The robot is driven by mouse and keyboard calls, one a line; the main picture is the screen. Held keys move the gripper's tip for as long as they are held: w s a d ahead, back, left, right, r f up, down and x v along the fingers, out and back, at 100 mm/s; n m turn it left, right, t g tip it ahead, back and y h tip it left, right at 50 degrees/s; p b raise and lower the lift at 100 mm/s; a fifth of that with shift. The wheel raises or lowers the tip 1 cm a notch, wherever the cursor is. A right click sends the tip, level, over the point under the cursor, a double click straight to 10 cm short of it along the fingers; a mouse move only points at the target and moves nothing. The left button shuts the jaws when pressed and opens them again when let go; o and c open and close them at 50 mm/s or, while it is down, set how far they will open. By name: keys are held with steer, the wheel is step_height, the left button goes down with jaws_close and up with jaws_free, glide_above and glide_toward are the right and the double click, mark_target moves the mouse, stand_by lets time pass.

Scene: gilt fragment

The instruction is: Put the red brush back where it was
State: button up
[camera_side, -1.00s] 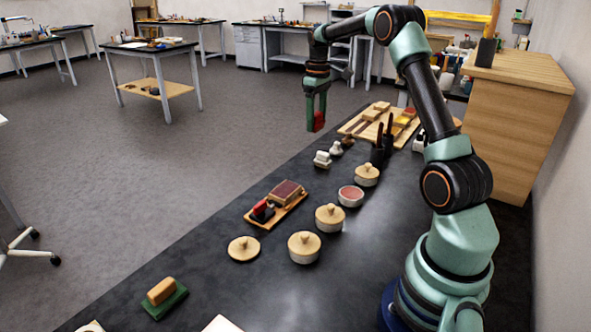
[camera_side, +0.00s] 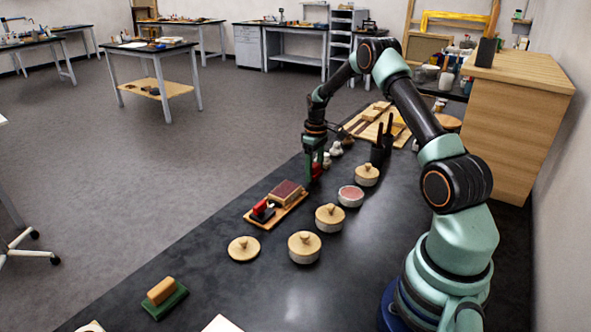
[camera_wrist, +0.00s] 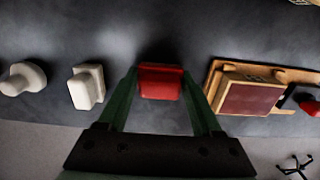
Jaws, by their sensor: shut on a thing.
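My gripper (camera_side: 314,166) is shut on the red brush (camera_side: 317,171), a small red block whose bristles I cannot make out. In the wrist view my gripper (camera_wrist: 160,88) has its green fingers at both sides of the red brush (camera_wrist: 160,80). It is low over the dark bench (camera_side: 300,270), between the white pieces and the small wooden board. I cannot tell whether the brush touches the bench.
The wooden board (camera_wrist: 213,80) carries a dark red pad (camera_wrist: 250,98) and a red-handled piece (camera_side: 261,208). White pieces (camera_wrist: 88,86) (camera_wrist: 22,78) stand on the other side. Several lidded pots (camera_side: 330,217) and a green-based block (camera_side: 163,296) are nearer.

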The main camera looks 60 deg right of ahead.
steer(key=shift+f, duration=0.4)
steer(key=shift+f, duration=0.1)
steer(key=o, duration=1.2)
